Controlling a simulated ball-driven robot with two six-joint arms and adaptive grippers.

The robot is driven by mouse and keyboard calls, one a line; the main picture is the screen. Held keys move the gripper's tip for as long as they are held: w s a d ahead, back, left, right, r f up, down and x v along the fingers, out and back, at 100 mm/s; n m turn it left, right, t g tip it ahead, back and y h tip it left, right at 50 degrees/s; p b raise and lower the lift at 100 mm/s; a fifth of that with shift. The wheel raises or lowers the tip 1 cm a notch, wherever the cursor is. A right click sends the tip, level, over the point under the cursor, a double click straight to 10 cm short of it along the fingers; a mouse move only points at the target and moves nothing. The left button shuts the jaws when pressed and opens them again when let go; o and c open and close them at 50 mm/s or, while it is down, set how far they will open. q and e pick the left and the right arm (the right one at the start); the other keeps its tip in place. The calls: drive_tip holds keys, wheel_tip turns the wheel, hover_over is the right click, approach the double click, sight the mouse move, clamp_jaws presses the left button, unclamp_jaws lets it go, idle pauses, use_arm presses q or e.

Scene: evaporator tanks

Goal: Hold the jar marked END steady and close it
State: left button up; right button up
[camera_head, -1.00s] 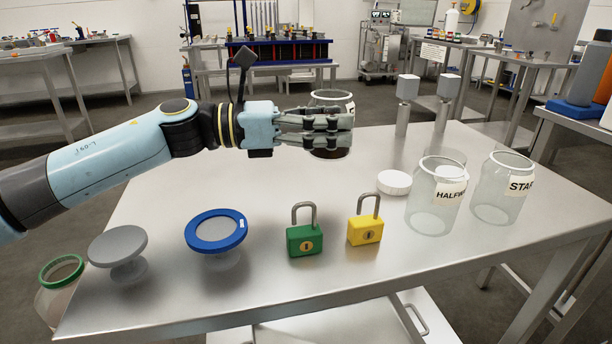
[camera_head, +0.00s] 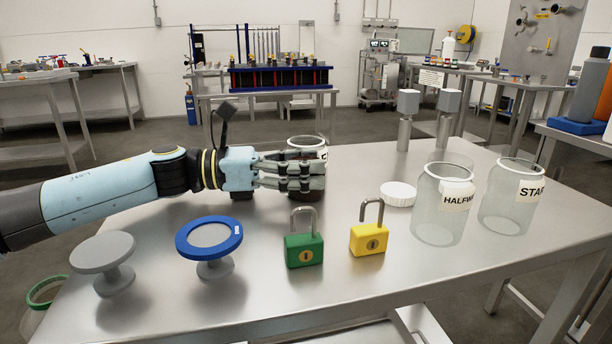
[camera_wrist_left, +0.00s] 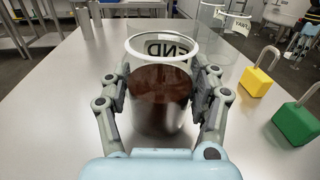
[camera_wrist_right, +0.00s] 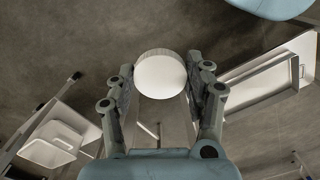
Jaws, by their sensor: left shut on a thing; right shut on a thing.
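The END jar (camera_wrist_left: 160,97) is clear glass with dark brown contents, a white rim and an open top. It stands upright between the fingers of my left gripper (camera_wrist_left: 159,92), which is shut on its sides. In the head view the left gripper (camera_head: 307,172) largely hides the jar (camera_head: 306,142). The jar's base is hidden there, so its contact with the table is unclear. My right gripper (camera_wrist_right: 161,82) is shut on a round white lid (camera_wrist_right: 160,75), with floor visible beneath. The right gripper is outside the head view.
On the steel table (camera_head: 330,290) are a HALFWAY jar (camera_head: 440,212), a START jar (camera_head: 508,205), another white lid (camera_head: 398,194), a green padlock (camera_head: 304,250), a yellow padlock (camera_head: 369,239), a blue-rimmed stand (camera_head: 209,240) and a grey stand (camera_head: 103,254). The table's front middle is clear.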

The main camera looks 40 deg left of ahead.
use_arm(q)
drive_tip(key=shift+r, duration=0.15)
drive_tip(key=shift+f, duration=0.2)
use_arm(e)
drive_tip(key=shift+f, duration=0.1)
use_arm(q)
drive_tip(key=o, duration=1.7)
drive_tip(key=shift+r, duration=0.1)
drive_tip(key=shift+s+a, duration=0.1)
use_arm(e)
drive_tip(key=shift+r, duration=0.25)
use_arm(q)
drive_tip(key=p+v, duration=0.5)
drive_tip(key=v, duration=0.5)
drive_tip(key=shift+s+a+r, duration=0.2)
use_arm(e)
wheel_tip(320, 180, up, 5)
drive_tip(key=shift+w+r, duration=0.1)
drive_tip(key=shift+r, duration=0.05)
use_arm(q)
drive_tip(key=shift+s+a+f, duration=0.15)
drive_tip(key=shift+s+a, duration=0.25)
drive_tip(key=shift+a, duration=0.05)
use_arm(e)
drive_tip(key=shift+r, duration=0.15)
